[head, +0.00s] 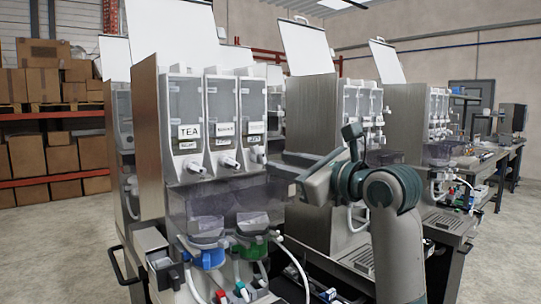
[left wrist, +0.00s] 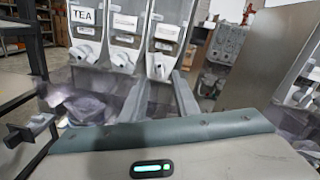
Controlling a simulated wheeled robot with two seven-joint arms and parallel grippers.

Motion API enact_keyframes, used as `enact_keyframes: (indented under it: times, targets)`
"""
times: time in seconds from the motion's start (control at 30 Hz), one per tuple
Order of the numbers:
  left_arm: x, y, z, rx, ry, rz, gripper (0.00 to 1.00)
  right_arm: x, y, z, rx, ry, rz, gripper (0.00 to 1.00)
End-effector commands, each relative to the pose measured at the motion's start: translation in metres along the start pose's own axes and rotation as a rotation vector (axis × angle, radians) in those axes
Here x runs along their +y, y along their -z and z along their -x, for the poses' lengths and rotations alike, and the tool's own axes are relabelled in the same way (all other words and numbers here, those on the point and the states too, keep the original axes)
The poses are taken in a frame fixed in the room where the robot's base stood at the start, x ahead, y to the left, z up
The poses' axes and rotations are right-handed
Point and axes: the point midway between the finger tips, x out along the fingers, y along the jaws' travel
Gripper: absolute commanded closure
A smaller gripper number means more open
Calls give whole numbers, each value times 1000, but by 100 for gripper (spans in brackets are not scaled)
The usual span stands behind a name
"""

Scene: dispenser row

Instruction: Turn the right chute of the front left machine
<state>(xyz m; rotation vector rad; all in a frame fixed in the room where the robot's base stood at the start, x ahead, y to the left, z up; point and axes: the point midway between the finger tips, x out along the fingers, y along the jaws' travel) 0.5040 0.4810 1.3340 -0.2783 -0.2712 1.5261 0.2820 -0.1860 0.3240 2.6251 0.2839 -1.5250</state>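The front left machine (head: 150,130) has a row of three clear canisters, the left one labelled TEA. Its right chute (head: 257,155) is a white spout below the right canister. In the left wrist view this chute (left wrist: 160,66) sits just beyond and between my fingertips. My left gripper (head: 272,163) reaches in from the right at chute height, close to the right chute. In the left wrist view the gripper (left wrist: 163,82) has its two fingers apart with nothing clearly held. Whether a finger touches the chute I cannot tell. My right gripper is not in view.
The middle chute (head: 228,161) and left chute (head: 195,167) are to the left of the right one. A clear bin (head: 215,200) with blue and green parts is below. A second machine (head: 312,120) stands close on the right. Shelves with boxes (head: 45,120) are far left.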

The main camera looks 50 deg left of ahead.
Motion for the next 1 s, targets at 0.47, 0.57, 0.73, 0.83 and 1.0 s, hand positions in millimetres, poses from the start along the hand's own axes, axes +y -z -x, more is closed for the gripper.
enact_keyframes:
  times: [0.47,0.57,0.73,0.83,1.0]
  targets:
    - [0,0,-49,0,0,0,72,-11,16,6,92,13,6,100]
    - [0,0,-50,0,1,0,72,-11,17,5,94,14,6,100]
    - [0,0,-50,0,0,0,72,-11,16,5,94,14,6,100]
    - [0,0,-50,0,0,0,89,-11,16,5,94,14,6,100]
    - [0,0,-50,0,0,0,100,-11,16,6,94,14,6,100]
